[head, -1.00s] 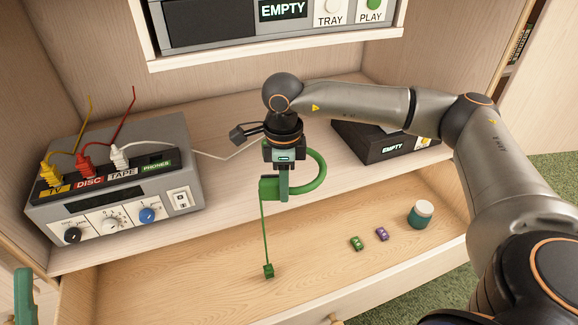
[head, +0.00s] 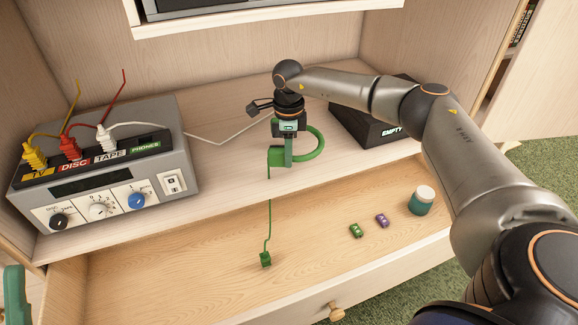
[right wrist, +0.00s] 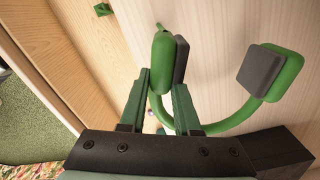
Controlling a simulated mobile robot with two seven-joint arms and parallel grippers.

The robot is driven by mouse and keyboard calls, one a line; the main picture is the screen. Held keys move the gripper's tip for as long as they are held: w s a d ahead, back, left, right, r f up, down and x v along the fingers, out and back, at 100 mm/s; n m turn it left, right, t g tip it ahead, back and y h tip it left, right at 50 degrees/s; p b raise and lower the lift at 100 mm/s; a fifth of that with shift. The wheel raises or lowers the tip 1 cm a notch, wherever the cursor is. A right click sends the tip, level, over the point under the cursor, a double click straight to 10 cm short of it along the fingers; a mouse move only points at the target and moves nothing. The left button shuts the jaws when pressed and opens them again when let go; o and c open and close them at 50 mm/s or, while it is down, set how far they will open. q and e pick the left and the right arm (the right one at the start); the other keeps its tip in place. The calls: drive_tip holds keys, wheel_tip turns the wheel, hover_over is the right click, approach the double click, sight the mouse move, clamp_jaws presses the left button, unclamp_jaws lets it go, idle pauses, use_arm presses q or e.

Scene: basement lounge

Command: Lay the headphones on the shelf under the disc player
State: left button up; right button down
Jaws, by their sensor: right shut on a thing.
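The green headphones (head: 318,148) have a curved band and dark-padded ear cups; both cups show in the right wrist view (right wrist: 285,78). My right gripper (head: 288,155) is shut on the headphones near one ear cup and holds them over the front part of the shelf (head: 228,178). Whether they touch the shelf is unclear. Their thin green cord hangs to a plug (head: 265,260) over the open drawer. The disc player (head: 200,8) shows only its lower edge at the top. A green fingertip of my left gripper (head: 15,292) shows at the left edge; its opening is hidden.
A grey amplifier (head: 118,185) with yellow, red and white plugs fills the shelf's left. A black box marked EMPTY (head: 372,125) stands at the right.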

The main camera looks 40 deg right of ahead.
drive_tip(key=shift+w+d+f, duration=0.15)
drive_tip(key=shift+w+f, duration=0.1)
drive_tip(key=shift+f, duration=0.15)
wheel_tip(320, 180, down, 3)
drive_tip(key=shift+f+b, duration=0.1)
drive_tip(key=shift+b, duration=0.85)
drive_tip(key=shift+r, duration=0.2)
drive_tip(key=c, duration=1.1)
unclamp_jaws()
drive_tip(key=shift+f, duration=0.2)
drive_tip(key=o, duration=0.5)
drive_tip(key=shift+r, duration=0.1)
